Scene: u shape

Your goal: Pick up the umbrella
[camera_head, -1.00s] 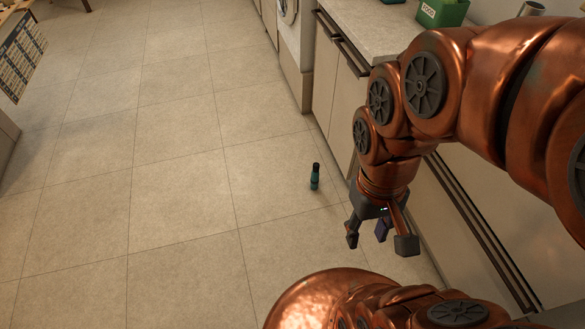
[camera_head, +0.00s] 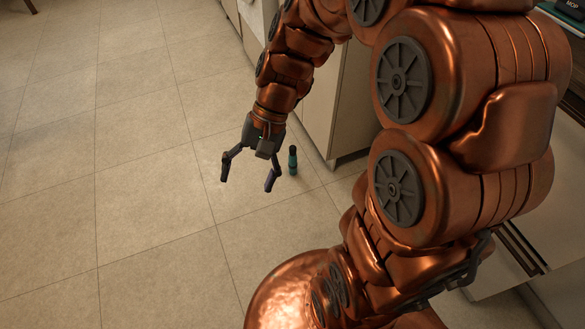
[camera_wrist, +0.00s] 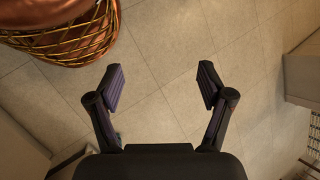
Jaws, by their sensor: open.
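A small teal object with a black top, likely the folded umbrella (camera_head: 292,161), stands upright on the floor near the cabinet's corner in the head view. My gripper (camera_head: 246,184) is open and empty, pointing down, just left of it in that view. The right finger appears close to the umbrella, but I cannot tell whether they touch. In the wrist view both fingers of my gripper (camera_wrist: 161,75) are spread with bare floor between them. A bluish patch shows beside the left finger's base there; I cannot tell if it is the umbrella.
A cabinet (camera_head: 345,105) stands close behind and right of the umbrella. The tiled floor (camera_head: 110,170) to the left is clear. A woven golden basket-like shape (camera_wrist: 70,40) shows at the wrist view's upper left, against a copper surface.

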